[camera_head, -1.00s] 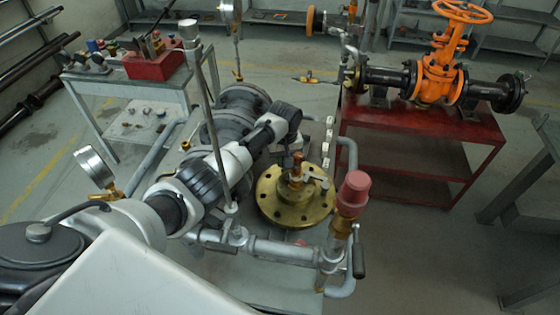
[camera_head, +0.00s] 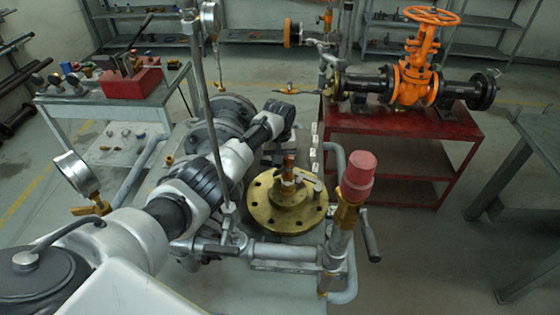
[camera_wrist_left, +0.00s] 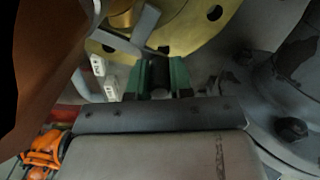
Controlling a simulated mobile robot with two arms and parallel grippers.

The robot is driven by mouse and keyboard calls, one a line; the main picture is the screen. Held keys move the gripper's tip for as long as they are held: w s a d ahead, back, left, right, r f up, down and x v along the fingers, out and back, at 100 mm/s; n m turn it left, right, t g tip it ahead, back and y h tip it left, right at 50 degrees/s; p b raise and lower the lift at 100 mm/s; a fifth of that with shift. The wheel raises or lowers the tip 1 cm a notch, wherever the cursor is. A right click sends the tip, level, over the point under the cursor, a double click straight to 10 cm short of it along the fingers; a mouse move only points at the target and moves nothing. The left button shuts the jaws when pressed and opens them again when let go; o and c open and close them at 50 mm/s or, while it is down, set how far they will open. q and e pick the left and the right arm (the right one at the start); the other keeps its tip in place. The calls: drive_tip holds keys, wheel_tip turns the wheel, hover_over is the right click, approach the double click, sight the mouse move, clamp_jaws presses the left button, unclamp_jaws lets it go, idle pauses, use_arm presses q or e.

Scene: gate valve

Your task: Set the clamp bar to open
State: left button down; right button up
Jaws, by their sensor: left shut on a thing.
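A brass flange (camera_head: 262,208) with a copper-coloured stem (camera_head: 289,165) sits in the middle of the head view. A short silver bar (camera_head: 312,182) lies across its top; I cannot tell for sure that it is the clamp bar. In the left wrist view the brass flange (camera_wrist_left: 225,25) and a grey bar (camera_wrist_left: 145,25) show above the fingers. My left gripper (camera_wrist_left: 158,75) has green fingertips shut on a dark piece (camera_wrist_left: 158,92) below the flange rim. In the head view the left arm reaches in beside the flange, and its fingertips are hard to see. My right gripper is not in view.
A pipe with a red cap (camera_head: 358,175) stands upright right of the flange. A thin upright rod (camera_head: 202,95) and a gauge (camera_head: 72,170) stand near my arm. An orange valve (camera_head: 415,75) sits on a red table (camera_head: 400,122) behind. Open floor lies at right.

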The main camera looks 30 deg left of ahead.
use_arm(q)
drive_tip(key=c, duration=1)
unclamp_jaws()
wheel_tip(320, 180, up, 11)
drive_tip(key=shift+a+f+b, duration=0.1)
drive_tip(key=shift+b, duration=0.3)
drive_tip(key=shift+c, duration=0.4)
